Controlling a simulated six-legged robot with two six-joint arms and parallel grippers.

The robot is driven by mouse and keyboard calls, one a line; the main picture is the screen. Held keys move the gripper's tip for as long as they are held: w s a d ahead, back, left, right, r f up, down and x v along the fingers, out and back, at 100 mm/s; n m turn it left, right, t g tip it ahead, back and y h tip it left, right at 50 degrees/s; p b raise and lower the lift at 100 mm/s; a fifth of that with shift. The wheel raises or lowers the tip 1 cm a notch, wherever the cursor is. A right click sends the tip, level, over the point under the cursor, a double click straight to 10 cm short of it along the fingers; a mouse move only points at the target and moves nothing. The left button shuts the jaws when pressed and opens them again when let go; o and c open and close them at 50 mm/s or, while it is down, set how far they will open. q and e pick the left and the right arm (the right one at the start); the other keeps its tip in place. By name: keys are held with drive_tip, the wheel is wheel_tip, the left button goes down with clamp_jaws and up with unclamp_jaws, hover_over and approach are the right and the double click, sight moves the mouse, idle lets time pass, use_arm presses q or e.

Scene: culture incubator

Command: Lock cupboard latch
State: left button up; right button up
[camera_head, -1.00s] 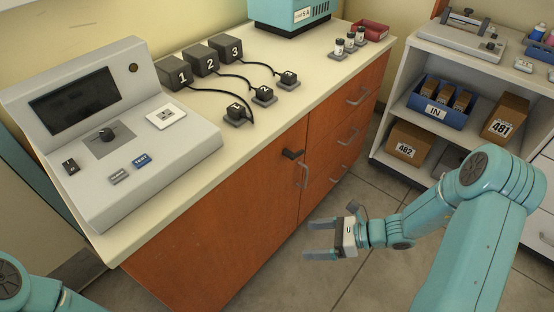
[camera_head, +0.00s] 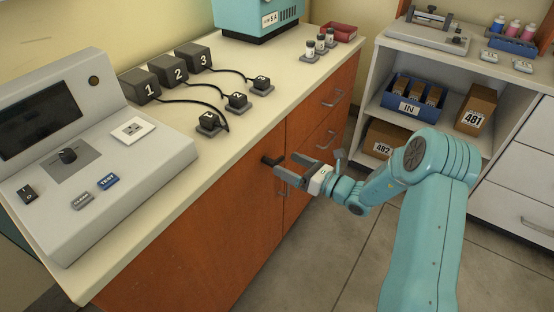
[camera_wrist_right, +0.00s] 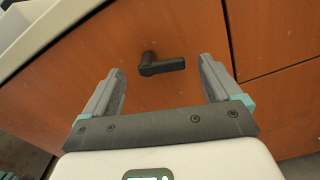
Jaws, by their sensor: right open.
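The cupboard latch is a small black lever (camera_head: 271,160) on the orange-brown cupboard door (camera_head: 235,225), near the door's upper right edge. In the right wrist view the latch (camera_wrist_right: 161,65) shows as a round pivot with an arm lying roughly level, pointing right. My right gripper (camera_head: 285,168) is open and empty, its fingers pointing at the door close to the latch. In the right wrist view the latch is ahead, between the two open fingers (camera_wrist_right: 162,85) and beyond their tips. Whether a finger touches the door cannot be told. My left gripper is out of view.
The pale counter (camera_head: 165,195) overhangs the door and carries a grey control console (camera_head: 120,165) and numbered black boxes (camera_head: 178,70). An open shelf (camera_head: 372,105) stands at the right.

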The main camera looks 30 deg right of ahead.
sight(280, 160)
drive_tip(key=x, duration=0.4)
drive_tip(key=shift+w+a, duration=0.15)
drive_tip(key=shift+w, duration=0.25)
drive_tip(key=c, duration=1)
drive_tip(key=shift+o, duration=0.2)
drive_tip(key=n+b, duration=0.2)
drive_tip(key=shift+f+b, duration=0.1)
drive_tip(key=shift+b, duration=0.25)
drive_tip(key=shift+a+r+n+b, duration=0.1)
drive_tip(key=shift+r+n+b, duration=0.2)
drive_tip(key=shift+n, duration=0.3)
drive_tip(key=o, duration=1)
drive_tip(key=shift+c, duration=0.2)
